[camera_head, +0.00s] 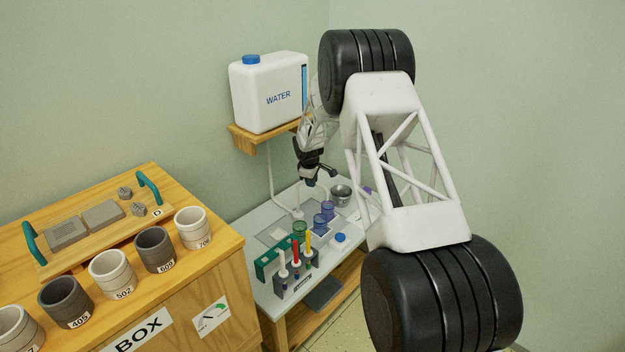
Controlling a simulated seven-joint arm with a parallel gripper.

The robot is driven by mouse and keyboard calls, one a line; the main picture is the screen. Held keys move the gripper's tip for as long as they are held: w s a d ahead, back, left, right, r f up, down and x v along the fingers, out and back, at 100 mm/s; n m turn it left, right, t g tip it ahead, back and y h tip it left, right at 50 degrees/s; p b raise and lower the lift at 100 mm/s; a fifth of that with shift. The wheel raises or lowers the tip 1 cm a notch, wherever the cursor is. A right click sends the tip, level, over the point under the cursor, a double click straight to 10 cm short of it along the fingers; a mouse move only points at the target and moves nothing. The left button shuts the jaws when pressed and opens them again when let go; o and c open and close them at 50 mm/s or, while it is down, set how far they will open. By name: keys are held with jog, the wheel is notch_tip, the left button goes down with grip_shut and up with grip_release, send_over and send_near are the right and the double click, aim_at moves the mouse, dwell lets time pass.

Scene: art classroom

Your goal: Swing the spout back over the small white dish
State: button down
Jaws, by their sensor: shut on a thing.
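My gripper (313,174) is above the back of the grey table, pointing down. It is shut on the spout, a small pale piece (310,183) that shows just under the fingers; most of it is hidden. A white tube (270,178) runs from below the water tank's shelf down to a white fitting (297,213) on the table, below and left of my gripper. I cannot make out the small white dish clearly. Which way the spout's outlet points is too small to tell.
Clear blue and green cups (327,211), a grey metal cup (341,194) and a rack of droppers (295,272) stand on the table (257,292) near the gripper. A white water tank (270,92) stands above. A wooden box with numbered pots (112,273) is at left.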

jog(key=s+a+m+g+h, duration=0.1)
jog(key=a+m, duration=0.5)
jog(key=m, duration=0.7)
jog(key=shift+s+a+g, duration=0.15)
jog(key=shift+s+g, duration=0.35)
jog(key=shift+s, duration=0.8)
jog(key=c, duration=1.1)
grip_release()
jog(key=shift+r, duration=0.1)
notch_tip(320, 180, up, 8)
jog(key=a, duration=0.1)
jog(key=shift+a+f, duration=0.25)
